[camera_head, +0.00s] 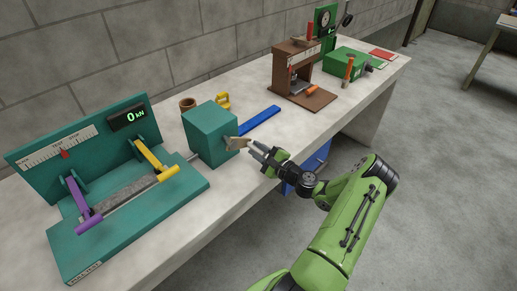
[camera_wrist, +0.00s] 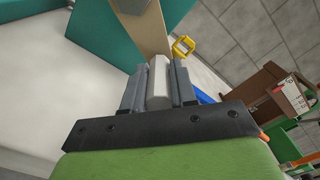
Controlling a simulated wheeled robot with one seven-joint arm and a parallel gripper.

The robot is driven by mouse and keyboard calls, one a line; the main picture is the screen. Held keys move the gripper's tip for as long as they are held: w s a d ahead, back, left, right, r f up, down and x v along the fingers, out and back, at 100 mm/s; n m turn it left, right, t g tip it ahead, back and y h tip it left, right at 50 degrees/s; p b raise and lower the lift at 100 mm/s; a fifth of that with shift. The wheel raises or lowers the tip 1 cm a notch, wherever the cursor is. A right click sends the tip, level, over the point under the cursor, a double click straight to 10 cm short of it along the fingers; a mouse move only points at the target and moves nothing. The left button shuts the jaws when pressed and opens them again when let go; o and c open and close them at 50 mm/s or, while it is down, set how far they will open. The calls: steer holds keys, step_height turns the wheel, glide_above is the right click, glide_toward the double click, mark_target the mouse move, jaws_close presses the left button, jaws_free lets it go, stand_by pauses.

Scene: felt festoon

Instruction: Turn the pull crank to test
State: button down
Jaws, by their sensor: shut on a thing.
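The pull crank is a tan arm (camera_head: 237,143) on the right face of a teal box (camera_head: 206,128). In the wrist view the tan arm (camera_wrist: 153,30) runs up from a pale grey handle (camera_wrist: 158,85). My gripper (camera_head: 258,152) is at the crank, with its fingers shut on that handle, one on each side. In the head view the fingers hide most of the handle. The teal test rig (camera_head: 180,204) stands left of the box. Its display (camera_head: 128,117) reads 0 kN, and a red pointer (camera_head: 65,154) sits on the scale.
A purple lever (camera_head: 76,204) and a yellow lever (camera_head: 150,156) stand on the rig beside a grey strip. A blue bar (camera_head: 250,122) lies behind my gripper. A brown press (camera_head: 292,68) and green machines stand farther right. Open floor lies right of the bench.

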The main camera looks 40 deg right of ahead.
steer(key=shift+f, duration=0.15)
steer(key=c, duration=0.9)
jaws_free()
steer(key=shift+s, duration=0.15)
steer(key=s, duration=1.5)
steer(key=shift+s+d, duration=0.25)
